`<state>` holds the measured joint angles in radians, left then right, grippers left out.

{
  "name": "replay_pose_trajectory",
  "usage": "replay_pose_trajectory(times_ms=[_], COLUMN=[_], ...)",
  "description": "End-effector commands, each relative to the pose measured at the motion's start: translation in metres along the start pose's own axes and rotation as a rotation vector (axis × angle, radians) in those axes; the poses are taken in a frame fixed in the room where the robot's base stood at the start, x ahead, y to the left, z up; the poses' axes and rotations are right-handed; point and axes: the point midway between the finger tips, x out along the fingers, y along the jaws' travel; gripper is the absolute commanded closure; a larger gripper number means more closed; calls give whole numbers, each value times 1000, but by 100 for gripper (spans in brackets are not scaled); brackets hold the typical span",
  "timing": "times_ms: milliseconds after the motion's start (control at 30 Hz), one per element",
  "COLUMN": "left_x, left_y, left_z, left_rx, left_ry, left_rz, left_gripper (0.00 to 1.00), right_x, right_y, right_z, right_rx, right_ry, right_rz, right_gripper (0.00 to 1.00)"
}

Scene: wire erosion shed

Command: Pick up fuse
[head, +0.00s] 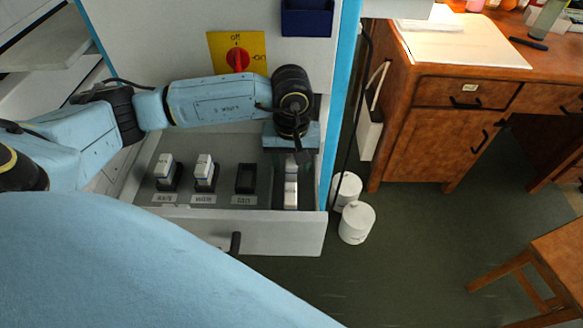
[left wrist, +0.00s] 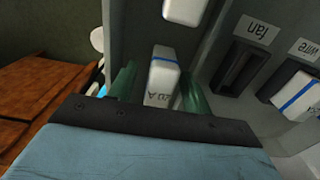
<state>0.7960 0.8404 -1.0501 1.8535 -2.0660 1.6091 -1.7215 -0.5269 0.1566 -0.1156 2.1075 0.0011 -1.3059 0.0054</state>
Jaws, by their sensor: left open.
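My left gripper (head: 293,155) points down over the right-hand strip of the open fuse drawer (head: 270,230). In the left wrist view its two green fingers (left wrist: 158,88) are open, one on each side of a white fuse (left wrist: 163,72) with a blue stripe. I cannot tell whether they touch it. A second loose white fuse (left wrist: 184,9) lies just beyond it; loose fuses also show below the gripper in the head view (head: 291,194). An empty dark fuse holder labelled "fan" (head: 246,178) sits left of the strip. My right gripper is out of view.
Two holders with white fuses, one at far left (head: 165,168) and one labelled "wire" (head: 204,170), stand beside the empty holder. A red rotary switch (head: 238,60) is on the panel behind. White canisters (head: 356,222) stand on the floor; a wooden desk (head: 430,130) is at right.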

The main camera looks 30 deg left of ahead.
Motion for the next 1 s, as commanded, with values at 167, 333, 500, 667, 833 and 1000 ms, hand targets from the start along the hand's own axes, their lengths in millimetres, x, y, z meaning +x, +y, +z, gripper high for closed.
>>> replay_pose_trajectory(times_ms=[167,333,500,667,833,1000], left_x=[9,8,8,8,8,4], left_y=[0,0,0,0,0,0], left_z=[0,0,0,0,0,-1], left_rx=[1,1,1,1,0,0], left_ry=[0,0,0,1,1,2], left_rz=[1,1,1,1,1,2], left_gripper=[51,51,72,93,100,100], right_x=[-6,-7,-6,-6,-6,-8], right_y=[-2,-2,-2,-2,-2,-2], right_z=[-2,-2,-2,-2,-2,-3], right_rx=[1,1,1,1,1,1], right_ry=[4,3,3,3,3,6], right_rz=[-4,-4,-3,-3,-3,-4], right_gripper=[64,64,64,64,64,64])
